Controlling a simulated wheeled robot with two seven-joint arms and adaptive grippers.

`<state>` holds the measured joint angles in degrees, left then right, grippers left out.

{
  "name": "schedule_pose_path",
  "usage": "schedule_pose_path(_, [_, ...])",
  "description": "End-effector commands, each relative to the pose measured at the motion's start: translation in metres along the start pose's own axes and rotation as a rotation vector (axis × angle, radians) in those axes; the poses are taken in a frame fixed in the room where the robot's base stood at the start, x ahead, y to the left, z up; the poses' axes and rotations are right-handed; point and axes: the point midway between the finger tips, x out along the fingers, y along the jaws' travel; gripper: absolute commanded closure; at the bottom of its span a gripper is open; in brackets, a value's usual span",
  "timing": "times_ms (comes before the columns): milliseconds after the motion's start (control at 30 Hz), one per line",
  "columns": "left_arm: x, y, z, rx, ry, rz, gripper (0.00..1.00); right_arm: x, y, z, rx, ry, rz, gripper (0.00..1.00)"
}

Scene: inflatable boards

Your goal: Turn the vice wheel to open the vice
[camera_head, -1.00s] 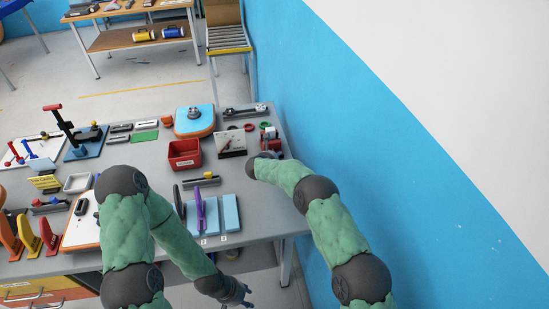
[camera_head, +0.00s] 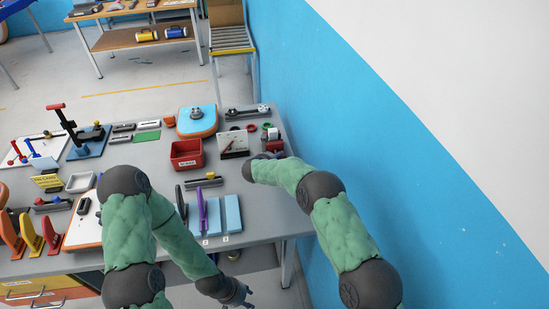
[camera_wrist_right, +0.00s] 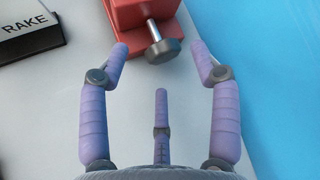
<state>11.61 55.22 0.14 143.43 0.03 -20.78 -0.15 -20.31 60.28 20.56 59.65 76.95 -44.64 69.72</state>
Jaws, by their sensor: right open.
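The red vice (camera_head: 273,134) stands near the right edge of the grey table, close to the blue wall. In the right wrist view, its red body (camera_wrist_right: 140,12) is at the top, with a metal screw and a dark grey wheel (camera_wrist_right: 163,51) pointing toward me. My right gripper (camera_wrist_right: 161,60) is open, with its purple fingers spread to either side of the wheel and apart from it. In the head view, the right gripper is mostly hidden by my arm. My left gripper (camera_head: 241,298) hangs low in front of the table edge, and its fingers are too small to read.
A black block marked RAKE (camera_wrist_right: 32,33) lies left of the vice. A white gauge panel (camera_head: 234,144), a red bin (camera_head: 186,154) and light blue boards (camera_head: 232,213) are on the table nearby. The blue wall (camera_head: 350,150) stands close on the right.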

Motion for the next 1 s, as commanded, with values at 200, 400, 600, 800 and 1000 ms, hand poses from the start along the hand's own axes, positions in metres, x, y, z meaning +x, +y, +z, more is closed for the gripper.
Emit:
schedule_pose_path(200, [0.000, 0.000, 0.000, 0.000, 0.000, 0.000, 0.60, -0.026, -0.001, 0.002, 0.000, -0.003, 0.000, 0.37])
schedule_pose_path(400, [0.000, 0.000, 0.000, 0.000, 0.000, 0.000, 0.60, -0.037, -0.001, 0.002, 0.001, -0.003, -0.001, 0.37])
schedule_pose_path(600, [0.000, 0.000, 0.000, 0.000, 0.000, 0.000, 0.60, -0.039, -0.001, 0.001, 0.001, -0.003, -0.001, 0.37])
schedule_pose_path(800, [0.000, 0.000, 0.000, 0.000, 0.000, 0.000, 0.60, -0.039, -0.001, 0.003, -0.002, -0.008, 0.000, 0.37])
schedule_pose_path(1000, [0.003, -0.001, 0.000, 0.000, 0.000, 0.000, 0.60, -0.039, 0.000, 0.032, -0.124, -0.141, 0.024, 0.37])
